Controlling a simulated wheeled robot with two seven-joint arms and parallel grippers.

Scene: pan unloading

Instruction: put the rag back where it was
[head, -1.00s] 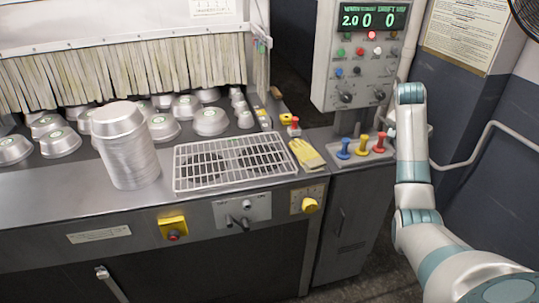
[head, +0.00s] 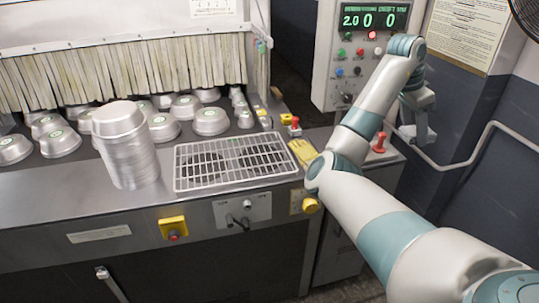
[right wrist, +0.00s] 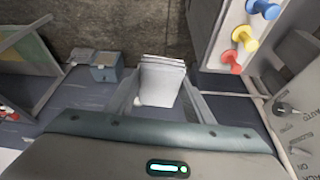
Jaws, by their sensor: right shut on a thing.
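The rag (right wrist: 161,82) appears as a folded pale grey-white cloth between my fingers in the right wrist view. My right gripper (right wrist: 161,100) is shut on it. In the head view my right gripper (head: 420,135) hangs in front of the dark blue wall, right of the control box and beside the lever panel. I cannot clearly make out the rag in the head view. My left gripper is out of view.
The red lever (head: 379,143) stands close left of my gripper; my arm hides the others. Yellow gloves (head: 303,152) lie beside the wire rack (head: 235,182). Stacked pans (head: 128,160) stand further left. A wall pipe (head: 470,150) runs right. A blue-grey box (right wrist: 105,67) shows below.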

